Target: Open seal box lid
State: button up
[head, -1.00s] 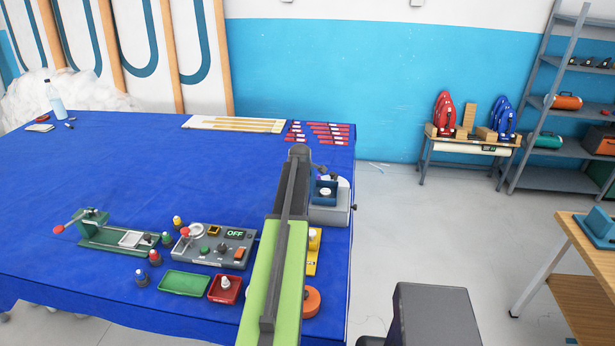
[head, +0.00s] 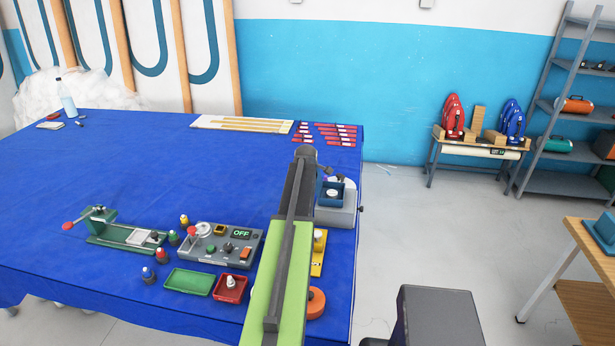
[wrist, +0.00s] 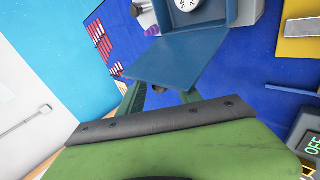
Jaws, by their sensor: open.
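The seal box (head: 333,196) is a small blue box on a grey base at the table's right edge, with a round white piece showing inside. In the wrist view the box (wrist: 215,14) is at the top, with a white numbered dial in it. Its flat blue lid (wrist: 178,58) stands away from the opening, tilted toward my gripper. My gripper (wrist: 160,92) is open, its green fingers at the lid's near edge. A small dark knob (wrist: 158,90) shows between them; I cannot tell whether they touch it. In the head view my arm hides most of the gripper.
A grey control panel (head: 220,243) reading OFF, a green clamp device (head: 125,235), small bottles, a green tray (head: 189,282) and a red tray (head: 231,289) lie left of my arm. A yellow block (head: 318,255) and an orange ring (head: 315,303) are close on its right.

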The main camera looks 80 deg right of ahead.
jog(key=p+v, duration=1.1)
jog(key=v, duration=0.6)
jog(key=shift+p, duration=0.3)
